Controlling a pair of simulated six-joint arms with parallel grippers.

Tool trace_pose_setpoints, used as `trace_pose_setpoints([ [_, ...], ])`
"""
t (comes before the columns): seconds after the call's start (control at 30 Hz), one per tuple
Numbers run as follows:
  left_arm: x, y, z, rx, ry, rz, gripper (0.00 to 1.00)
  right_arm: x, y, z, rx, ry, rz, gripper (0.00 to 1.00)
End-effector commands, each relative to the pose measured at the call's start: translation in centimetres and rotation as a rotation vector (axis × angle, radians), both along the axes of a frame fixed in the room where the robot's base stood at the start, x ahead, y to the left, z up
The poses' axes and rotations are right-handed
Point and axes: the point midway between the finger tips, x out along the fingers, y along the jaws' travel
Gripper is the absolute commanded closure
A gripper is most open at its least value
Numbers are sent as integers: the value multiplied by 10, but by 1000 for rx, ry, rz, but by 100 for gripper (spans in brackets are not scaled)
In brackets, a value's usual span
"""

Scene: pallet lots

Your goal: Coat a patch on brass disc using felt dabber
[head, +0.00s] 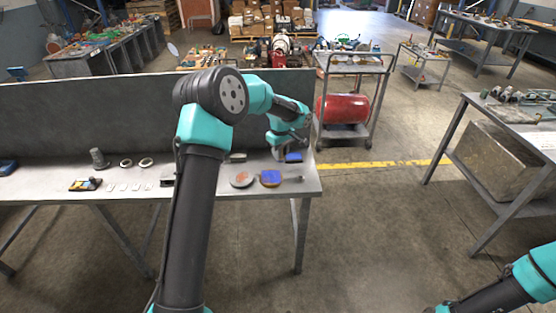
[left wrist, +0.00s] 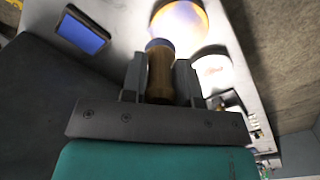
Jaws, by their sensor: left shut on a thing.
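My left gripper (left wrist: 160,80) is shut on the brown handle of the felt dabber (left wrist: 160,72), whose far end shows a bluish rim. In the head view the gripper (head: 281,154) is small above the bench's right end, and the dabber cannot be made out there. The brass disc (left wrist: 180,25) lies just beyond the dabber, golden at the rim with a pale bluish middle under glare. In the head view the disc (head: 270,179) looks mostly blue with a brassy edge. Whether the dabber touches it cannot be told. My right gripper is out of view.
A blue pad in a dark tray (left wrist: 82,33) lies left of the dabber; it also shows in the head view (head: 293,157). A pale disc with a red patch (head: 242,179) sits beside the brass disc. Rings (head: 126,163) and small parts lie farther left. A grey panel (head: 120,112) backs the bench.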

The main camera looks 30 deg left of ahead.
Motion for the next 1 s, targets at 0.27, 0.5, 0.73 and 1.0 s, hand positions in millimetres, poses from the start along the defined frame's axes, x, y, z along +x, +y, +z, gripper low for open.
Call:
trace_pose_setpoints([
  [0.27, -34, 26, 1, 0, 1, -9, 96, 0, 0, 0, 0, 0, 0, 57],
  [0.5, -56, 39, 0, 0, 0, -19, 96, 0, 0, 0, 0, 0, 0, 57],
  [0.73, -56, 39, 0, 0, 0, -19, 96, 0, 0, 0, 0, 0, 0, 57],
  [1.0, -56, 38, -9, 0, 1, -20, 96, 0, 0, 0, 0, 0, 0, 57],
])
